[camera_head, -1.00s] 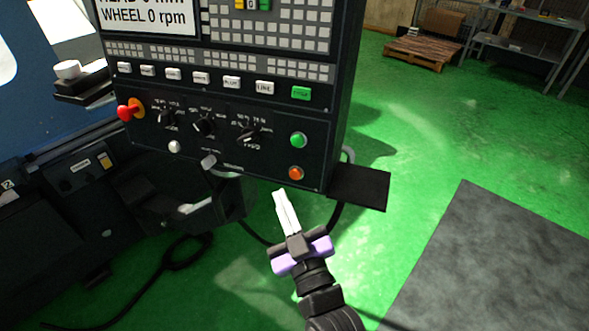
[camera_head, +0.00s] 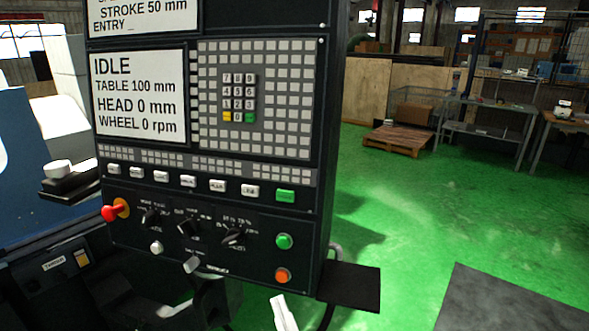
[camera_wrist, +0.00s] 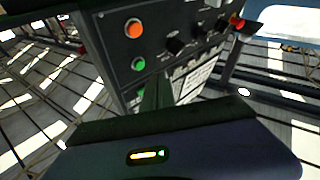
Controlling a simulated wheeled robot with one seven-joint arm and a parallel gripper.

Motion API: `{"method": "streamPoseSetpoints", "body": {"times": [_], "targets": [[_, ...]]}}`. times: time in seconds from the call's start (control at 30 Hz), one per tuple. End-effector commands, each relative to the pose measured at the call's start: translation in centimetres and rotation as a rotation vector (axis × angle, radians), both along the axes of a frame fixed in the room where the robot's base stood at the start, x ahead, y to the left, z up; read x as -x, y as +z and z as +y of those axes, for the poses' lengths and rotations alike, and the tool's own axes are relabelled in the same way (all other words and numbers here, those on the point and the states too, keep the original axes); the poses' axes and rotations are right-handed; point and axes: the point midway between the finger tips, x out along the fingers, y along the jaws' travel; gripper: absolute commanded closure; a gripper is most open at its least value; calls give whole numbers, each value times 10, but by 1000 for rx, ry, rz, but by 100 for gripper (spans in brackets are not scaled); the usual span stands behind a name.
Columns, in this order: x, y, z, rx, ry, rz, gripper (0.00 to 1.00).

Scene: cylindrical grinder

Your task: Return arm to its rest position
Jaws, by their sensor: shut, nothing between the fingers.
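My gripper (camera_head: 282,312) shows at the bottom edge of the head view, with only its pale fingertips in frame, shut and empty. It is below the control panel (camera_head: 262,262) and apart from it. The rest of my arm is out of that view. In the wrist view my gripper's fingers (camera_wrist: 157,92) point up toward the panel's face, where the orange button (camera_wrist: 133,29) and green button (camera_wrist: 138,64) show.
The panel has a screen (camera_head: 140,92) reading IDLE and a red emergency knob (camera_head: 112,212). A black shelf (camera_head: 350,287) juts from its lower right. A dark mat (camera_head: 500,305) lies on the green floor (camera_head: 400,220). A pallet (camera_head: 397,139) and tables stand behind.

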Motion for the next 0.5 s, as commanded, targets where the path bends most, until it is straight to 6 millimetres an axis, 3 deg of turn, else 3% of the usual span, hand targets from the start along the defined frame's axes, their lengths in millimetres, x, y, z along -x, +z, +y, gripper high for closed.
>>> {"method": "streamPoseSetpoints", "body": {"times": [0.27, 0.5], "targets": [[69, -30, -65, -85, -65, 81, 100], [148, -55, -125, -124, -147, 184, 100]]}}
